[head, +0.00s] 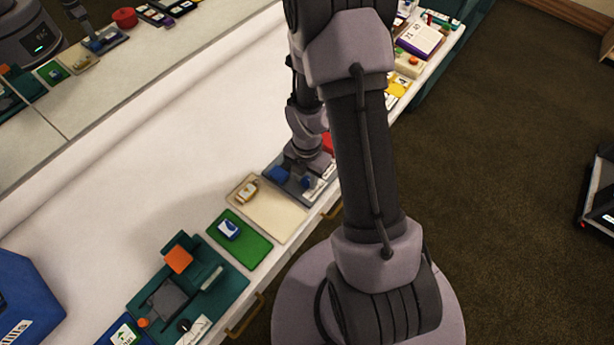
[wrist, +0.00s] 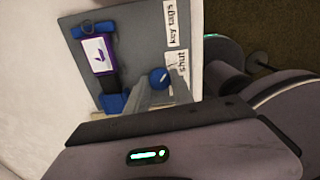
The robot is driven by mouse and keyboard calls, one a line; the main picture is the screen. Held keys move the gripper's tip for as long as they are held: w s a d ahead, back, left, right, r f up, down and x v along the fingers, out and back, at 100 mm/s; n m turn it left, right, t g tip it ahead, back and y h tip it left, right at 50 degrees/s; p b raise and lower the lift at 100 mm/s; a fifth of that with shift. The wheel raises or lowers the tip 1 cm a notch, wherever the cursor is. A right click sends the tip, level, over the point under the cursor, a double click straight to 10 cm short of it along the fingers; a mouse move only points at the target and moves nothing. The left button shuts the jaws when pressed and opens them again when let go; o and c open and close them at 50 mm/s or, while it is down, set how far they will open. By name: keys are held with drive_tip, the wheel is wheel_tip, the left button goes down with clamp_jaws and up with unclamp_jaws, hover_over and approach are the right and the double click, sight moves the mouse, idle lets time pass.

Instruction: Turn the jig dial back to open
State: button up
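A round blue dial (wrist: 159,77) sits near the plate's lower right in the wrist view, beside a label reading "shut" (wrist: 181,71). My gripper (wrist: 161,84) points down at the dial, one finger on each side of it. I cannot tell whether both fingers touch it. In the head view, my gripper (head: 298,174) is over the jig (head: 294,189), and my arm hides part of the bench beyond.
A "key tags" label (wrist: 172,24) is on the plate. Beside the jig on the white bench are a cream board (head: 275,214), a green board (head: 253,246) and a teal fixture (head: 230,284). A blue box (head: 22,300) stands at lower left. The bench's middle is clear.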

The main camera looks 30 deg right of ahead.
drive_tip(key=shift+m, duration=0.3)
clamp_jaws()
drive_tip(key=m, duration=0.4)
drive_tip(key=m+b, duration=0.1)
drive_tip(key=m, duration=0.4)
drive_tip(key=m+b, duration=0.1)
drive_tip(key=m, duration=0.4)
drive_tip(key=shift+m, duration=0.4)
drive_tip(key=shift+m+b, duration=0.55)
drive_tip(key=shift+m, duration=1.65)
drive_tip(key=o, duration=1)
unclamp_jaws()
drive_tip(key=shift+o, duration=0.2)
